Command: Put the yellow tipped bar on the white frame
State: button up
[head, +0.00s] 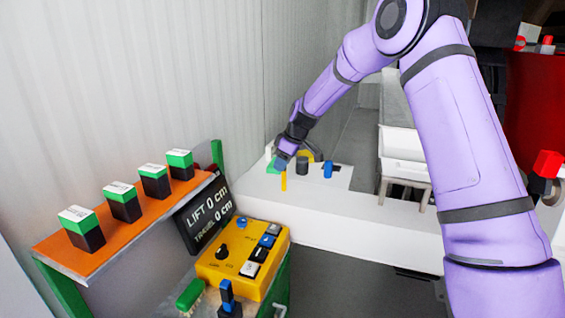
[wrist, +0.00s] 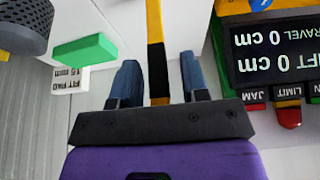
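The yellow tipped bar (wrist: 157,65) runs between my gripper's fingers in the wrist view, yellow with a black middle part. A yellow piece of it (head: 284,182) shows just below my gripper in the head view, over the white surface. My gripper (wrist: 160,75) is open, with a blue-grey finger on each side of the bar and a visible gap at both sides. In the head view my gripper (head: 283,160) points down at the bar. A white slatted, box-like structure on legs (head: 402,143) stands to the right; I cannot tell if it is the white frame.
A green block with a white label (wrist: 85,50) lies close left of my gripper in the wrist view. A dark cylinder (head: 302,165) and a blue piece (head: 328,169) stand nearby. A display (head: 207,213), yellow control box (head: 243,260) and orange shelf (head: 125,235) with several blocks are nearer.

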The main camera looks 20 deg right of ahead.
jog(key=v, duration=1.1)
jog(key=s+r+m+h, duration=0.1)
jog(key=s+r+m, duration=0.1)
jog(key=s+r, duration=0.7)
jog(key=s+r+m+t+h, duration=0.1)
jog(key=s+r+m+h, duration=0.2)
jog(key=s, duration=1)
jog(key=s+d+f+m, duration=0.1)
jog(key=s+m, duration=0.2)
jog(key=s, duration=0.9)
jog(key=s+d+f+m+t, duration=0.1)
jog(key=s+d+m, duration=0.1)
jog(key=s, duration=0.9)
jog(key=shift+s+d+m, duration=0.2)
jog(key=shift+s+m, duration=0.2)
